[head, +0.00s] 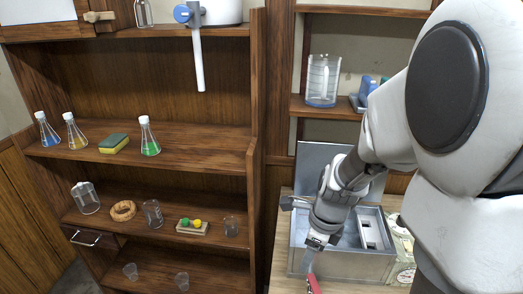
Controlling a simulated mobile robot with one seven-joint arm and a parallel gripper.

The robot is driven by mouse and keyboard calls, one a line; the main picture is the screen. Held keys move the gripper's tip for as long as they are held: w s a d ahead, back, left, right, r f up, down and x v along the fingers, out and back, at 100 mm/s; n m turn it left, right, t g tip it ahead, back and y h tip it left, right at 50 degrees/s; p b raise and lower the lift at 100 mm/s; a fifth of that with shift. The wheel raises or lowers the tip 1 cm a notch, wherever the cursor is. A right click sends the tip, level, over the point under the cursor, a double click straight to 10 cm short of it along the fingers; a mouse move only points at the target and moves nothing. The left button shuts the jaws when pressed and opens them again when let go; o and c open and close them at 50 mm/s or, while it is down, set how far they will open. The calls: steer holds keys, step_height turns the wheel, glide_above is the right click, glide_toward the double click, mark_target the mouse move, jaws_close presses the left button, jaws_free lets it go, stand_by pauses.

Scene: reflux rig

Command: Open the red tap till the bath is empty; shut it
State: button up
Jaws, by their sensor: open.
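The bath is a grey metal box (352,265) on a wooden bench at the lower right, with its lid raised behind it. The red tap (313,285) shows as a small red piece at the bottom edge of the head view, low at the bath's front. It is partly cut off, so I cannot tell its setting. My arm hides part of the bath, and the water level cannot be seen.
Left of the bench, a wooden shelf unit (190,132) holds several stoppered flasks, a sponge (114,144) and small glassware. A dial gauge (405,276) is right of the bath. A glass vessel (322,82) stands on the shelf behind.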

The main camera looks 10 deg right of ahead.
mark_target(316, 292)
steer(key=d+f+m, duration=0.1)
steer(key=f+m, duration=0.2)
steer(key=d+f+m+g, duration=0.1)
steer(key=f+m, duration=0.2)
steer(key=d+f+m+h, duration=0.1)
steer(key=d+f+m, duration=0.1)
steer(key=f+m, duration=0.1)
steer(key=shift+f+m+g, duration=0.1)
steer(key=shift+m+g, duration=0.2)
steer(key=shift+m, duration=0.1)
steer(key=shift+d+f+m, duration=0.15)
steer(key=shift+f+m, duration=0.2)
steer(key=shift+m, duration=0.05)
step_height(316, 292, down, 9)
steer(key=b, duration=0.9)
steer(key=shift+b, duration=0.3)
steer(key=shift+r+p, duration=0.5)
steer(key=shift+c, duration=1.2)
jaws_close()
steer(key=shift+a+f+n+b, duration=0.2)
steer(key=shift+f+n+b, duration=0.1)
steer(key=shift+b, duration=0.85)
steer(key=shift+f+b, duration=0.2)
steer(key=shift+b, duration=1.05)
